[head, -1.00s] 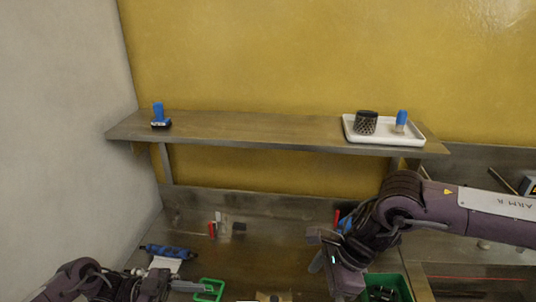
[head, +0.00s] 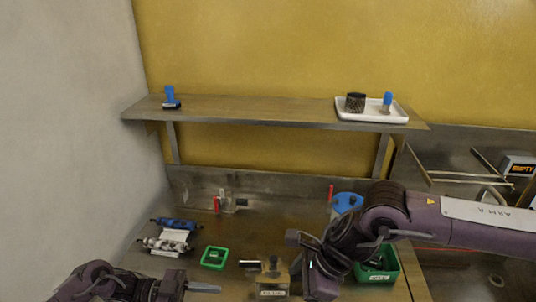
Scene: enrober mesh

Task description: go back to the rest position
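My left gripper (head: 200,288) is low at the bottom left, over the front of the bench. Its grey fingers point right, and the view does not show whether they are parted. My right gripper (head: 303,253) hangs over the bench right of centre, left of a green bin (head: 391,275). Its fingertips are seen edge-on and partly hidden by its own body. I see nothing clearly held in either gripper.
The wooden shelf (head: 240,112) holds a blue-handled stamp (head: 169,96) and a white tray (head: 350,116) with a dark mesh cup (head: 355,103). On the bench are two rollers (head: 176,223), a small green tray (head: 204,263), a labelled box (head: 272,284) and a blue object (head: 346,201).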

